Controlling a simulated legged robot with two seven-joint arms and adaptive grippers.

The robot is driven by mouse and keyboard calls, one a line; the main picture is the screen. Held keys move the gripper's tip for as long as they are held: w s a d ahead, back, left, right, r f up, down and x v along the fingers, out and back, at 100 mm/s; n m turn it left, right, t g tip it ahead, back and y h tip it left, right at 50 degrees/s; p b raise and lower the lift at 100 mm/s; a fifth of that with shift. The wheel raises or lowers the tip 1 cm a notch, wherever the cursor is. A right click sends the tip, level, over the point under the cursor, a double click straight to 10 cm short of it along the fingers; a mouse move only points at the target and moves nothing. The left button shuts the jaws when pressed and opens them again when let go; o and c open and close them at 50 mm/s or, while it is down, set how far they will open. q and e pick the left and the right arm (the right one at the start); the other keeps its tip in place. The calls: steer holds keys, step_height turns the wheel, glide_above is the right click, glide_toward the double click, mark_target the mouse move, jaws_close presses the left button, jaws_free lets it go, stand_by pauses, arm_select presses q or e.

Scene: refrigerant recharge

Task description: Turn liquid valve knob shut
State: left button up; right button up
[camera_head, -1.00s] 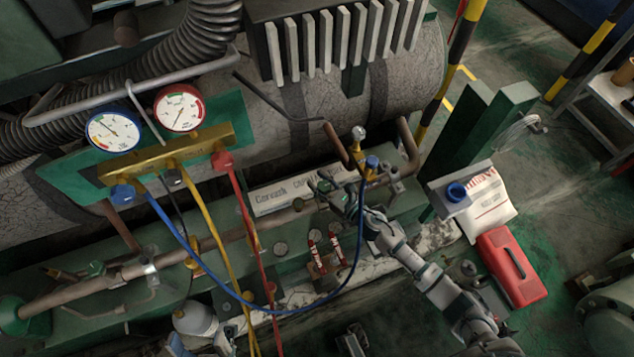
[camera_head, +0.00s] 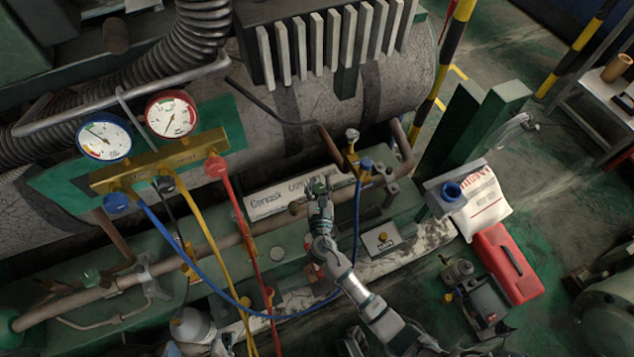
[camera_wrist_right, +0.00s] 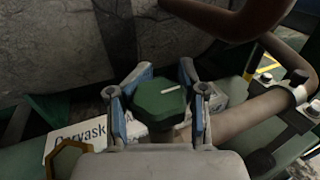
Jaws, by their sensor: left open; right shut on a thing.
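The green hexagonal valve knob (camera_wrist_right: 160,98) sits between the two blue-grey fingers of my right gripper (camera_wrist_right: 158,104) in the right wrist view. The fingers are closed on its sides, and a pale line marks its top face. In the head view, my right gripper (camera_head: 321,199) reaches up to the knob (camera_head: 319,187) on the pipe, in front of the white lettered label. The gripper partly covers the knob there.
A blue gauge (camera_head: 104,136) and a red gauge (camera_head: 171,114) sit on a brass manifold (camera_head: 160,163). Its blue hose (camera_head: 212,285) loops close to my right arm. A pipe (camera_wrist_right: 250,113) and bracket lie right of the knob. A red case (camera_head: 507,262) lies on the floor.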

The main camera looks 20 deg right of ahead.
steer(key=shift+s+f+m+g+h, duration=0.2)
steer(key=shift+m+g+h, duration=0.15)
steer(key=shift+h, duration=0.25)
steer(key=o, duration=0.8)
steer(key=shift+o, duration=0.9)
steer(key=shift+r, duration=0.2)
steer(key=shift+s+a, duration=0.15)
steer(key=v, duration=1.1)
steer(key=shift+s, duration=0.3)
steer(key=shift+a, duration=0.1)
